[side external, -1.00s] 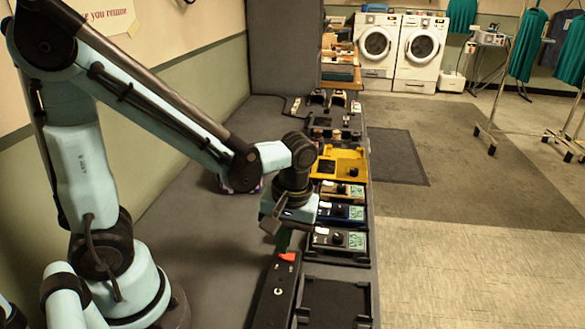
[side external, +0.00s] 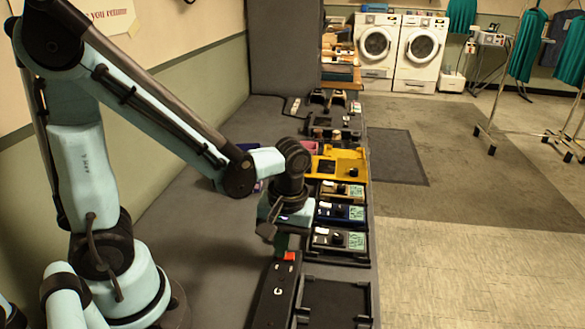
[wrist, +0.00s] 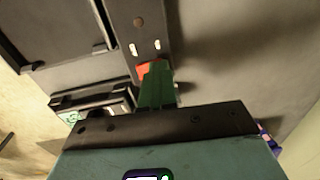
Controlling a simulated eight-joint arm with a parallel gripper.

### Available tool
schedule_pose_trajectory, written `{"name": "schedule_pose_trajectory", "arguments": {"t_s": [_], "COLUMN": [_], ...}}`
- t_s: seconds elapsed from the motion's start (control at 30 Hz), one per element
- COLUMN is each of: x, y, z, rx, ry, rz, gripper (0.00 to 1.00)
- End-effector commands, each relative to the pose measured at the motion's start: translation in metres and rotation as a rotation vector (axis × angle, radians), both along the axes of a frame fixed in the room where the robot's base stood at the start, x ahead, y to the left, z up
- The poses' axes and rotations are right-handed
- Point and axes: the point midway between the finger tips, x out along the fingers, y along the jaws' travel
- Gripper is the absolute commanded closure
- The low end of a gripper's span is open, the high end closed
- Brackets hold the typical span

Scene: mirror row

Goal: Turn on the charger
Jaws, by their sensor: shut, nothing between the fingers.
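A long black unit (side external: 276,296) with a red switch (side external: 290,256) at its far end lies at the near edge of the bench; it appears to be the charger. The unit also shows in the wrist view (wrist: 139,30), with two small pale marks and the red switch (wrist: 143,69). My gripper (side external: 281,248) points down at the switch end. In the wrist view its green fingers (wrist: 157,84) are together and empty, right beside the switch and covering part of it. Whether they touch it I cannot tell. The switch's exact position is partly hidden.
A black empty tray (side external: 336,302) lies right of the unit. Behind it, several devices with small screens stand in a row, with a yellow tray (side external: 350,163) beyond. The grey bench left of the row is mostly clear.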

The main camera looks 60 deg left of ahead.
Motion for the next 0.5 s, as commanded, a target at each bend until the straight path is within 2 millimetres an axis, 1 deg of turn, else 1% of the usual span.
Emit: {"name": "schedule_pose_trajectory", "arguments": {"t_s": [0.3, 0.5], "x": [0.0105, 0.0112], "y": [-0.0106, -0.0114], "z": [0.0015, 0.0021], "rx": [-0.006, -0.004], "ry": [-0.007, -0.005], "rz": [-0.002, -0.001], "gripper": [1.00, 1.00]}}
